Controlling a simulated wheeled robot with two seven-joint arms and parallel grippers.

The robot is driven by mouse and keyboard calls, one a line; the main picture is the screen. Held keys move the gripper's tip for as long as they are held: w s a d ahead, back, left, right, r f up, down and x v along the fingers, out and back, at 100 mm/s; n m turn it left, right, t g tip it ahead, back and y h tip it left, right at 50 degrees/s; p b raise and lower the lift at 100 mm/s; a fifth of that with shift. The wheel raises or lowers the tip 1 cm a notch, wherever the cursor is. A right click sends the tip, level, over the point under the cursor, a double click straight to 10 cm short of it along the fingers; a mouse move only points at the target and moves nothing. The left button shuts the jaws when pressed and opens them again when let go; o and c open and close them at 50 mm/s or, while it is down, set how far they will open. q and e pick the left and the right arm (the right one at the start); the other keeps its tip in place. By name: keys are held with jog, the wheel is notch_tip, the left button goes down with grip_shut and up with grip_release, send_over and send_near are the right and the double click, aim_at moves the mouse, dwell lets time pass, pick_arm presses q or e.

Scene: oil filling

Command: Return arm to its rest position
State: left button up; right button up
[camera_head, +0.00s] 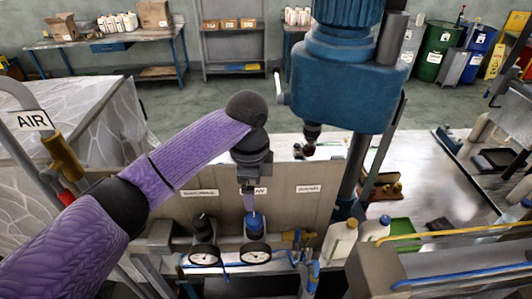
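My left arm (190,155), in purple sleeves with black joints, reaches in from the lower left to the middle of the view. My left gripper (249,200) points down at its end, in front of the grey panel. Its fingertips are just above a blue-topped fitting (254,224) that stands behind a round gauge (256,252). I cannot tell whether they touch it. The fingers are small and close together here, so their opening is unclear. My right arm and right gripper are not in view.
A large blue drill press (340,85) stands close to the right of my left gripper. White bottles (340,240) and a green tray (403,236) are at the right. A grey covered block (75,120) stands at the left.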

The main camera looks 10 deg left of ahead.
pick_arm(q)
jog(key=s+d+f+n+t+h, duration=0.25)
jog(key=s+d+f+n, duration=0.3)
jog(key=s+f, duration=0.55)
jog(key=s+a+n+t+y, duration=0.1)
jog(key=s+a+n+y, duration=0.1)
jog(key=s+a+n, duration=0.75)
jog(key=s+f+m+g+b, duration=0.1)
jog(key=s+f+b, duration=0.1)
jog(key=f+b, duration=1.25)
jog(key=s+f+b, duration=0.2)
jog(key=f+b, duration=0.4)
jog(key=f, duration=1.8)
jog(key=s+f+b, duration=0.4)
jog(key=f+b, duration=0.1)
jog(key=f, duration=0.4)
jog(key=s+a+f+g+b, duration=0.1)
jog(key=s+f+b, duration=0.4)
jog(key=f, duration=0.4)
jog(key=s+a+f+g+b, duration=0.1)
jog(key=s+f+b, duration=0.4)
jog(key=f, duration=0.4)
jog(key=shift+m+y+b, duration=0.3)
jog(key=shift+y+b, duration=0.05)
jog(key=shift+b, duration=0.15)
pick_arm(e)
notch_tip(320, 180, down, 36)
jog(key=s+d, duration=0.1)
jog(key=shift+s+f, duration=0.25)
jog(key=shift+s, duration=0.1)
